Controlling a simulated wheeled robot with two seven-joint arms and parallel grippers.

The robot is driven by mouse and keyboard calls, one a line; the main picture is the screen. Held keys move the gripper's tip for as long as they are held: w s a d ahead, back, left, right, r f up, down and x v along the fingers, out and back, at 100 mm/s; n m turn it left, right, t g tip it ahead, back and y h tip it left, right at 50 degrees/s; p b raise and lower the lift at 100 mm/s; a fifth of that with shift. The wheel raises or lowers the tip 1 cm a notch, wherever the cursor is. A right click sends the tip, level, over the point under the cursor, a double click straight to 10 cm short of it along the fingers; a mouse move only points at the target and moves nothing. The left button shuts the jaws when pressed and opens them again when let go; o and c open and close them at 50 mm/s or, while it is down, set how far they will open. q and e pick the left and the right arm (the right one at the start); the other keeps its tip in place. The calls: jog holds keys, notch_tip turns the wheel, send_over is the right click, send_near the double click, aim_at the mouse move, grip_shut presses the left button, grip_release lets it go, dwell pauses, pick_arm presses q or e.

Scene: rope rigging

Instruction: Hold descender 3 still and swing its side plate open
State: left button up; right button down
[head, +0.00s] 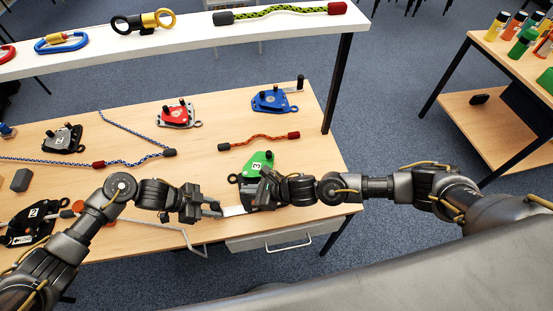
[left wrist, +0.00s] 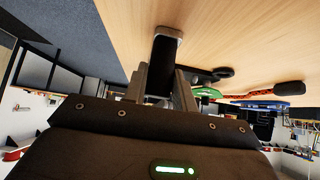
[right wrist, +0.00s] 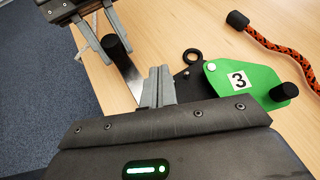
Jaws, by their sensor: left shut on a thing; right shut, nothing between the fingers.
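Descender 3 (head: 260,160) lies on the wooden table. Its green side plate (right wrist: 250,83) bears a white "3" label and a black post. A black ring (right wrist: 192,56) and dark body show beside the plate; my right gripper hides part, so I cannot tell how far the plate is open. A grey lever bar (right wrist: 127,80) ends in a black handle post (right wrist: 118,46). My left gripper (head: 214,208) is shut on this post, which also shows between its fingers in the left wrist view (left wrist: 164,62). My right gripper (right wrist: 160,72) is shut and empty, close beside the descender.
An orange rope (head: 258,139) lies just behind descender 3. A blue descender (head: 274,99), a red descender (head: 177,114) and a grey one (head: 63,139) lie farther off. A white shelf (head: 190,40) spans the back. The table's front edge is close to both grippers.

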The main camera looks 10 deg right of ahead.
aim_at(271, 156)
jog(key=d+r+m+t+h, duration=0.2)
jog(key=d+m+t+h, duration=0.45)
jog(key=d, duration=1.05)
jog(key=shift+m+g+y, duration=0.75)
jog(key=shift+m+g, duration=0.1)
jog(key=shift+m, duration=0.1)
jog(key=x, duration=0.4)
jog(key=r+x, duration=0.1)
jog(key=x, duration=0.7)
jog(key=shift+w+a+r, duration=0.1)
jog(key=shift+w+a, duration=0.25)
jog(key=shift+w, duration=0.25)
jog(key=shift+w+a, duration=0.25)
jog(key=shift+w, duration=0.2)
jog(key=shift+w, duration=0.1)
